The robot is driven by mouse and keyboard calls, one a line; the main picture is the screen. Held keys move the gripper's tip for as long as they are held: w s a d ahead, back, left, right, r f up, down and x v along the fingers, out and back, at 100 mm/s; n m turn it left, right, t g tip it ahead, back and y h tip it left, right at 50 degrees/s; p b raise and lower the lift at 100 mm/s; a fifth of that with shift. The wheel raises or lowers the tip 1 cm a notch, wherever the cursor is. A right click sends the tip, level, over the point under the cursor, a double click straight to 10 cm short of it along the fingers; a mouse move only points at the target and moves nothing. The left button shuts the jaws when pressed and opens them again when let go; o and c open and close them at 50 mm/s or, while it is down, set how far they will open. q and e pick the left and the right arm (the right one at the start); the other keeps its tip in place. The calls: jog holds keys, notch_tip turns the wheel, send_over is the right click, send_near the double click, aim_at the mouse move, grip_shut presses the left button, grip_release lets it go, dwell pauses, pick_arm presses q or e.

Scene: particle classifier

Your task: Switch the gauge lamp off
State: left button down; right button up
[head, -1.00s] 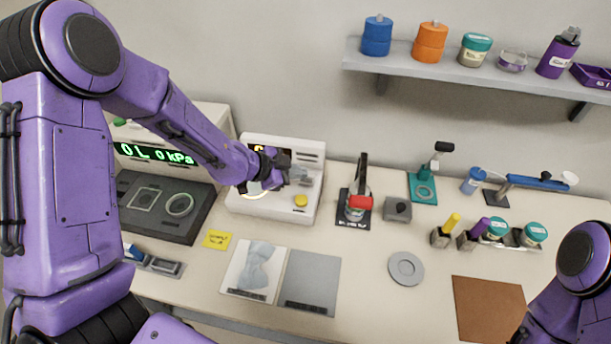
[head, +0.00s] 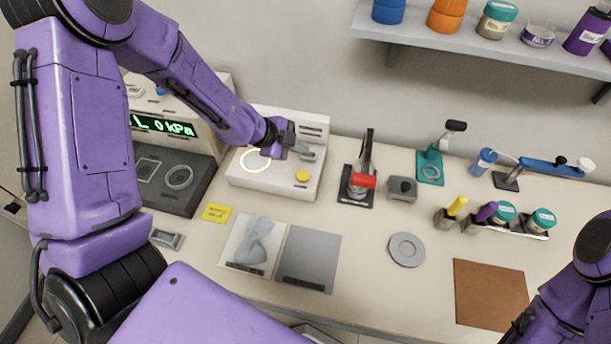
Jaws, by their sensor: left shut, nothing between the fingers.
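The white gauge box (head: 285,184) stands at the back of the bench, left of centre. On its top is a pale ring (head: 255,161) that glows warm white; a yellow round button (head: 302,176) sits to its right. A grey lever-like part (head: 307,153) shows beside my gripper. My left gripper (head: 294,147) is shut and empty, over the back part of the box and close to the grey part; I cannot tell whether they touch. My left forearm hides part of the box's upright back. My right arm shows at the lower right, but its gripper is out of view.
A pressure unit with a green display (head: 163,126) stands to the left, beside my left arm. A shelf (head: 470,45) with jars hangs above. Flat mats lie in front.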

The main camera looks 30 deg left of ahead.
pick_arm(q)
jog(key=b, duration=0.7)
send_near(306, 174)
jog(key=w+d, duration=0.1)
jog(key=w+d+f, duration=0.2)
jog(key=w, duration=0.1)
jog(key=shift+w+d, duration=0.15)
jog(key=shift+d, duration=0.05)
jog(key=shift+d+f, duration=0.1)
jog(key=shift+f, duration=0.1)
dwell(0.7)
jog(key=shift+f, duration=0.45)
jog(key=shift+f+b, duration=0.8)
jog(key=shift+f, duration=0.05)
dwell(0.7)
jog(key=shift+r, duration=0.1)
jog(key=shift+r+p, duration=1.2)
jog(key=shift+p, duration=0.15)
